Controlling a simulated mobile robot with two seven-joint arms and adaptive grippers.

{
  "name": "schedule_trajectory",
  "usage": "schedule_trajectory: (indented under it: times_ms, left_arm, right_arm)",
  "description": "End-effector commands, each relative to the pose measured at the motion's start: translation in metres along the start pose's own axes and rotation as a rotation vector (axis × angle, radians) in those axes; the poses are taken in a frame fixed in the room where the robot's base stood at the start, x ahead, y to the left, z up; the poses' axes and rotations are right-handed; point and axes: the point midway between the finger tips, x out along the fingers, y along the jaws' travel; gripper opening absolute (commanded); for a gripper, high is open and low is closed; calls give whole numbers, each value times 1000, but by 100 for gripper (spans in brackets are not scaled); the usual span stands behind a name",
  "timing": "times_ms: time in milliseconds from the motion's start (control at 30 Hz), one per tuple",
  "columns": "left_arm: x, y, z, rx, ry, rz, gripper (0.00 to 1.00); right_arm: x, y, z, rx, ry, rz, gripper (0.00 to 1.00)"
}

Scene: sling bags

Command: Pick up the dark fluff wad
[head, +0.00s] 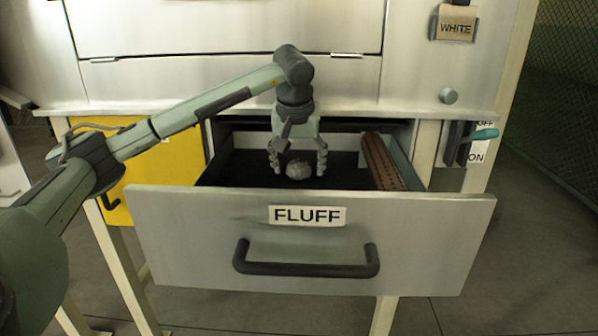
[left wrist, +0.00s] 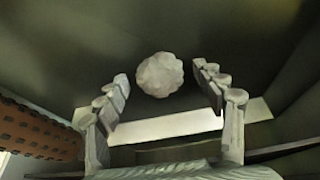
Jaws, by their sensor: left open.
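The fluff wad (head: 298,169) is a grey, lumpy ball in the open drawer marked FLUFF (head: 310,238). It looks fairly light grey in the left wrist view (left wrist: 160,74). My left gripper (head: 298,168) points down into the drawer, open, with its fingers on either side of the wad. In the left wrist view the open fingertips (left wrist: 160,80) stand to the left and right of the wad, with gaps between. Whether the wad touches the drawer floor is hard to tell. My right gripper is not in view.
A reddish-brown perforated bar (head: 382,162) lies along the drawer's right side; it also shows in the left wrist view (left wrist: 38,130). The drawer front has a dark handle (head: 305,262).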

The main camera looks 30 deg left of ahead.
Motion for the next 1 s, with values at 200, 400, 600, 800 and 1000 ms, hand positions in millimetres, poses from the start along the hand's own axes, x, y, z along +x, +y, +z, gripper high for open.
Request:
schedule_trajectory:
  times_ms: [200, 400, 600, 800, 1000]
  left_arm:
    - [0, 0, 0, 0, 0, 1, 64]
    - [0, 0, 0, 0, 0, 1, 39]
    - [0, 0, 0, 0, 0, 1, 29]
    - [-1, 0, 0, 0, 1, 1, 29]
    - [-8, 1, 0, 0, 3, 2, 29]
  right_arm:
    - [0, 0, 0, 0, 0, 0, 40]
    - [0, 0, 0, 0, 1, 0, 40]
    - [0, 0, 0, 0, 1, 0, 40]
    - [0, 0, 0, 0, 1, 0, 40]
    - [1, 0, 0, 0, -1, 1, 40]
